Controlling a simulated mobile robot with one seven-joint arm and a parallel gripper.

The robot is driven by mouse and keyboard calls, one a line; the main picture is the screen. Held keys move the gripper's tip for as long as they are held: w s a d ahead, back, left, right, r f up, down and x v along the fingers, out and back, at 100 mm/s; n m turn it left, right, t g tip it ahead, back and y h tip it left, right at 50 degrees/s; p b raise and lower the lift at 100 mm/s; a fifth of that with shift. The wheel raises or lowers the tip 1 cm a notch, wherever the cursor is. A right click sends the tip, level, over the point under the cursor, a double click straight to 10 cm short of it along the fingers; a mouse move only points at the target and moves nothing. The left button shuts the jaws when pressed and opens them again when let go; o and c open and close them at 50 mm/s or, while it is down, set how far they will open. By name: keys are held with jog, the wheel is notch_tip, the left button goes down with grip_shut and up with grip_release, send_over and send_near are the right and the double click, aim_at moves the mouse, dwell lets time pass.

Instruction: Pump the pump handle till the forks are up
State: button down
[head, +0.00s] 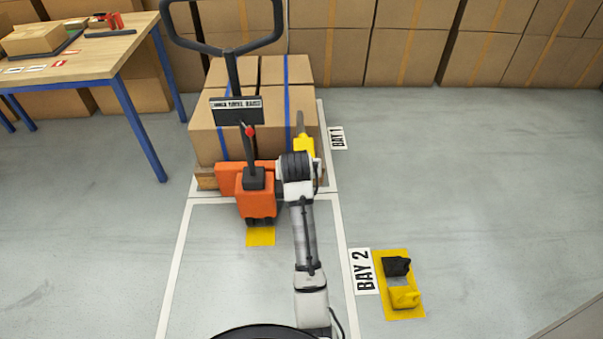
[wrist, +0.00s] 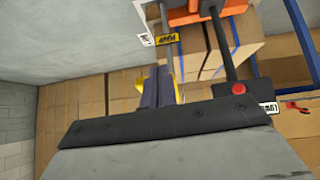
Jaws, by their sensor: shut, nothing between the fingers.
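The orange pallet jack (head: 256,195) stands upright in front of a wooden pallet of boxes in bay 1. Its black pump handle (head: 233,75) rises from the orange body to a wide loop, with a label plate and a red knob on the shaft. The handle looks near upright. The handle's shaft and red knob also show in the wrist view (wrist: 225,60). My gripper (head: 300,118) is raised just right of the handle, apart from it, with its fingers together and empty. Its dark fingers show in the wrist view (wrist: 156,85). The forks are hidden under the load.
Boxes (head: 272,130) with blue straps sit on the wooden pallet (head: 207,180). A table (head: 110,55) with blue legs stands at the left. A yellow floor plate (head: 390,255) with black and yellow blocks lies right of bay 2.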

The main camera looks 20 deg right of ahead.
jog(key=v, duration=0.7)
jog(key=shift+w+r, duration=0.2)
dwell(0.8)
